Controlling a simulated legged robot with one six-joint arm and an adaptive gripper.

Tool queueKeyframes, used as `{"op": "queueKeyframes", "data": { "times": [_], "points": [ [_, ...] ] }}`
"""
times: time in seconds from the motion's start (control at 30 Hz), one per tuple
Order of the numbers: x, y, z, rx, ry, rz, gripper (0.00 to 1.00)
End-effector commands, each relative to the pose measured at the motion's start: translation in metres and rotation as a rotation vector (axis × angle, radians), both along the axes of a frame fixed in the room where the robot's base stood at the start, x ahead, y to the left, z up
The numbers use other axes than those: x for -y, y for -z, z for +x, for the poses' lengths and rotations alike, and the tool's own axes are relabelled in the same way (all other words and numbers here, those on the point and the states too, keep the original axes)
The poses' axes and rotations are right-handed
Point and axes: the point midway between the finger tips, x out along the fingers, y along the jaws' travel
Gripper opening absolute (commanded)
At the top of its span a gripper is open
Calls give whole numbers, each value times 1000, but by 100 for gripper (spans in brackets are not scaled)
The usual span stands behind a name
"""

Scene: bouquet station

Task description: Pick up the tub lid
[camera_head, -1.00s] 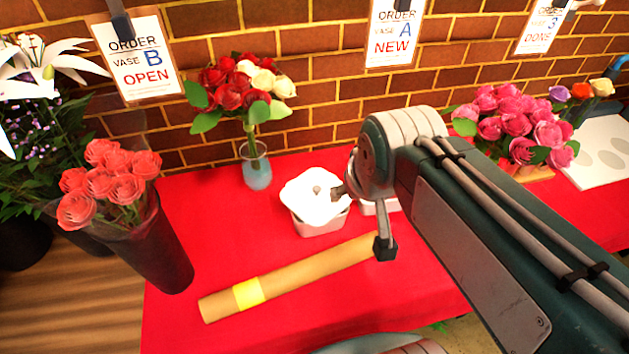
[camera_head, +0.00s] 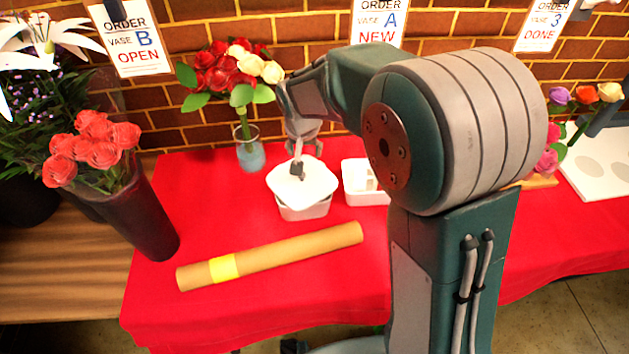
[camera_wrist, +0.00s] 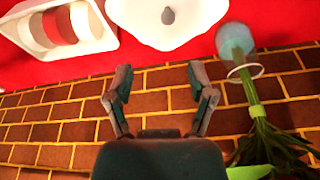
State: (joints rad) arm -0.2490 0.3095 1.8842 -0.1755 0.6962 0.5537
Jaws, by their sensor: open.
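The white tub lid (camera_head: 312,180) sits on the white tub (camera_head: 305,208) on the red table. In the wrist view the lid (camera_wrist: 150,28) is at the top centre, cut off by the edge, with a small grey knob (camera_wrist: 168,16) on it. My gripper (camera_head: 306,158) is by the lid's far side in the head view, with one finger in front of part of the lid. In the wrist view my gripper (camera_wrist: 160,78) has its fingers spread with nothing between them. The knob is beyond the fingertips. Whether a finger touches the lid I cannot tell.
A glass vase (camera_head: 250,157) with red and cream roses stands left of my gripper. A white tray (camera_head: 352,190) with round contents is right of the tub. A cardboard tube (camera_head: 300,246) with a yellow band lies in front. The brick wall (camera_head: 205,130) is behind.

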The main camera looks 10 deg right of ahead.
Motion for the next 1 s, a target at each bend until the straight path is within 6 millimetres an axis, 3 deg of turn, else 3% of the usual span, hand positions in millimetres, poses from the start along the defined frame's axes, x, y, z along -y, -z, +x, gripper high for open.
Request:
{"op": "queueKeyframes", "data": {
  "times": [0.03,0.2,1.0],
  "points": [
    [-7,11,6,-8,0,-3,71],
    [-17,27,15,-12,10,-6,71],
    [-9,125,40,-13,9,-4,71]
  ]
}}
